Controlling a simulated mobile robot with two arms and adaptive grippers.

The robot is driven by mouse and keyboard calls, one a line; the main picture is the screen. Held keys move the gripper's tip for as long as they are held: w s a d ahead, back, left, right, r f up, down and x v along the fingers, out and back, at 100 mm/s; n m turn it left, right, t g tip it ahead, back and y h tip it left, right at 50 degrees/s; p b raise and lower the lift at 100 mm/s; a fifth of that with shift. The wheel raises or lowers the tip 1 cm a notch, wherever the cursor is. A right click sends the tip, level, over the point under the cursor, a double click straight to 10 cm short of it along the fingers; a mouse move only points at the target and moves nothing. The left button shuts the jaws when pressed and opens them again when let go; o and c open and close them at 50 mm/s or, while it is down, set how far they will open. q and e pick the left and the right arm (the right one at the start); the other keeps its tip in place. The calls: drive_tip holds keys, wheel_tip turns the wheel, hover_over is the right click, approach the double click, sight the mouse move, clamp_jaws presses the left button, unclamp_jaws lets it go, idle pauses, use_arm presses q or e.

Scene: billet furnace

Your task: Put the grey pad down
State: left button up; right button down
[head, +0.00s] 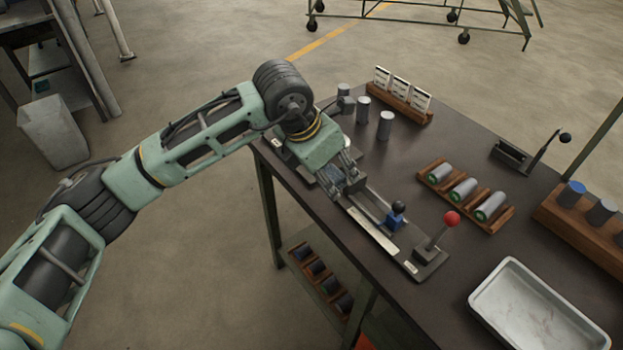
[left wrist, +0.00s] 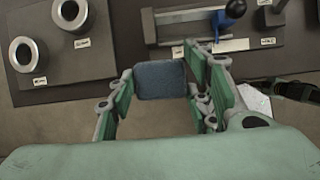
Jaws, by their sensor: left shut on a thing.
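My left gripper (head: 350,180) is over the front edge of the dark table (head: 460,130). In the left wrist view the left gripper (left wrist: 160,82) is shut on the grey pad (left wrist: 160,80), a blue-grey block held between its two fingers. The pad appears above the table's front edge, in front of the slide fixture (left wrist: 170,36); I cannot tell its exact height or whether it touches anything. In the head view the gripper mostly hides the pad. My right gripper is not in view.
A plate with two metal rings (left wrist: 26,54) lies left of the pad. A red-knobbed lever (head: 451,219) stands at the fixture's right. Behind are upright grey cylinders (head: 385,125) and a wooden rack (head: 437,186) of cylinders. A white tray (head: 480,300) is at right.

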use_arm(q)
drive_tip(key=w+a+f+p, duration=0.1)
drive_tip(key=w+f, duration=0.1)
drive_tip(key=w+a+f+p, duration=0.1)
drive_tip(key=w+f, duration=0.1)
drive_tip(key=f, duration=0.1)
drive_tip(key=w+a+f+p, duration=0.1)
drive_tip(key=w+a+f, duration=0.1)
drive_tip(key=shift+f, duration=0.7)
drive_tip(key=shift+f, duration=0.1)
drive_tip(key=shift+f+b, duration=0.5)
drive_tip(key=shift+b, duration=0.15)
drive_tip(key=o, duration=0.9)
drive_tip(key=shift+c, duration=0.2)
drive_tip(key=shift+r, duration=0.1)
